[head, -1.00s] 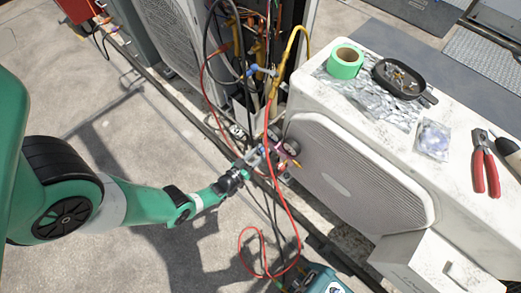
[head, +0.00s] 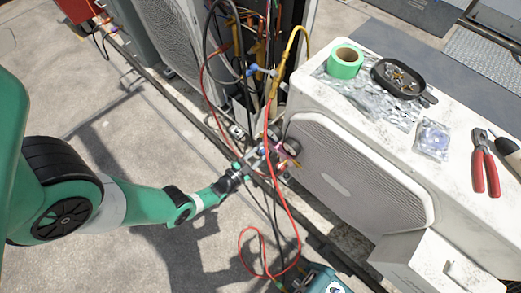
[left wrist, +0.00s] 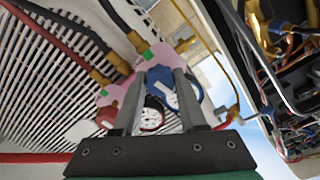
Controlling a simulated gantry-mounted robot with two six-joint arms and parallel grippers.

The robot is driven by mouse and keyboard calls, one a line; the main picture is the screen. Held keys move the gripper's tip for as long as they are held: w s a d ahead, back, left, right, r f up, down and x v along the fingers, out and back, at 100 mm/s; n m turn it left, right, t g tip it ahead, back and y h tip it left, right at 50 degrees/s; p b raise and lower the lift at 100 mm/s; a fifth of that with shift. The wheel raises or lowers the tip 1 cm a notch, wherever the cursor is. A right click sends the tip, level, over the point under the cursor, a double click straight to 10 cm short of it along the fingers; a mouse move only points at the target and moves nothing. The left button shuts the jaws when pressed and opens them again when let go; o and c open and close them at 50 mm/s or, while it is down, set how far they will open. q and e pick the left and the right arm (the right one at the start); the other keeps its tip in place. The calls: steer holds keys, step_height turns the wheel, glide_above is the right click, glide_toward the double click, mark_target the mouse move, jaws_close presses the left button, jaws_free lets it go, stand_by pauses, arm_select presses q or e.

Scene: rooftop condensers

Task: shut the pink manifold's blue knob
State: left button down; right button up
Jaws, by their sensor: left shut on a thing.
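The pink manifold (left wrist: 152,60) fills the middle of the left wrist view, with brass fittings and hoses on it. In the head view the manifold (head: 289,149) hangs by the front left corner of the white condenser. My left gripper (left wrist: 160,74) is shut on the blue knob (left wrist: 160,82), which sits between its two fingers and is partly covered by them. A red knob (left wrist: 106,117) is to the left of the fingers. In the head view the left gripper (head: 246,168) reaches the manifold from the left. The knob's turn position cannot be told.
A red hose (head: 277,190) loops past the manifold down to a teal machine (head: 318,281). Green tape (head: 346,62), a black pan (head: 402,79) and red-handled pliers (head: 485,164) lie on the condenser top (head: 385,160). The floor at left is open.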

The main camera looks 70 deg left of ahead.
arm_select(q)
steer(key=shift+m, duration=0.9)
steer(key=shift+c, duration=2.3)
jaws_free()
steer(key=p+v, duration=0.2)
steer(key=v, duration=0.9)
steer(key=shift+s+d, duration=0.2)
steer(key=shift+s, duration=0.05)
